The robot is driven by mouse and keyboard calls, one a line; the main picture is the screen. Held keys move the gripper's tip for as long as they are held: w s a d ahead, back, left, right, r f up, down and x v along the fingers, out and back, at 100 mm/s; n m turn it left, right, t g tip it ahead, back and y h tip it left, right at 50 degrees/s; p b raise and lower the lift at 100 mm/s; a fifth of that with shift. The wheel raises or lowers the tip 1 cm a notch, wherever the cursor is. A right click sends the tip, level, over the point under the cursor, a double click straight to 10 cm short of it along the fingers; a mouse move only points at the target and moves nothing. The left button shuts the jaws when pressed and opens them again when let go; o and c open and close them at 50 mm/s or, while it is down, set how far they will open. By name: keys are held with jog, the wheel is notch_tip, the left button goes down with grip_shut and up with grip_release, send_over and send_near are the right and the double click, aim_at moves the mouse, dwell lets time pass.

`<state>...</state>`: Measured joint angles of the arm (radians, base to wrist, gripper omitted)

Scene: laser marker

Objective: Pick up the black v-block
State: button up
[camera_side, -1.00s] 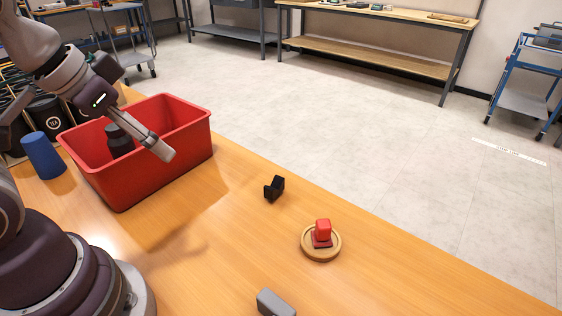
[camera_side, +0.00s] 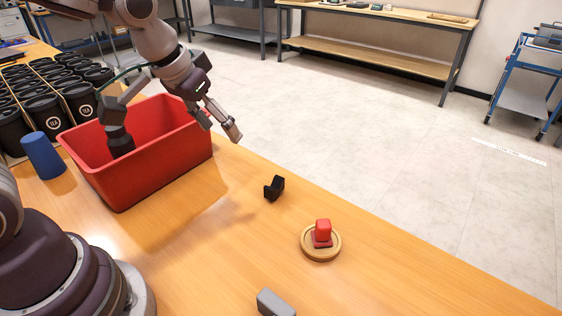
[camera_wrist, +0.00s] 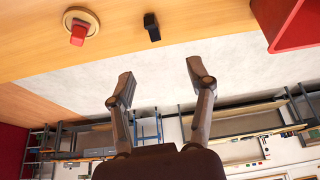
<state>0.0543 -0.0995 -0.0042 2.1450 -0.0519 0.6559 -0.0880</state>
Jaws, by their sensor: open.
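The black v-block (camera_side: 274,188) sits on the wooden table, to the right of the red bin and up-left of a round wooden dish. It also shows near the top middle of the wrist view (camera_wrist: 152,27). My gripper (camera_side: 219,128) is in the air by the bin's right end, up and to the left of the v-block and apart from it. Its two fingers are spread wide and empty, as the wrist view also shows (camera_wrist: 159,75). Nothing hides the v-block.
The wooden dish (camera_side: 321,253) bears a red item (camera_side: 322,231). A grey block (camera_side: 275,303) lies at the front. The table around the v-block is clear.

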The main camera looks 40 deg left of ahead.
send_near(276, 184)
jog(key=shift+n, duration=0.3)
jog(key=x, duration=1)
jog(key=shift+f, duration=0.1)
grip_shut()
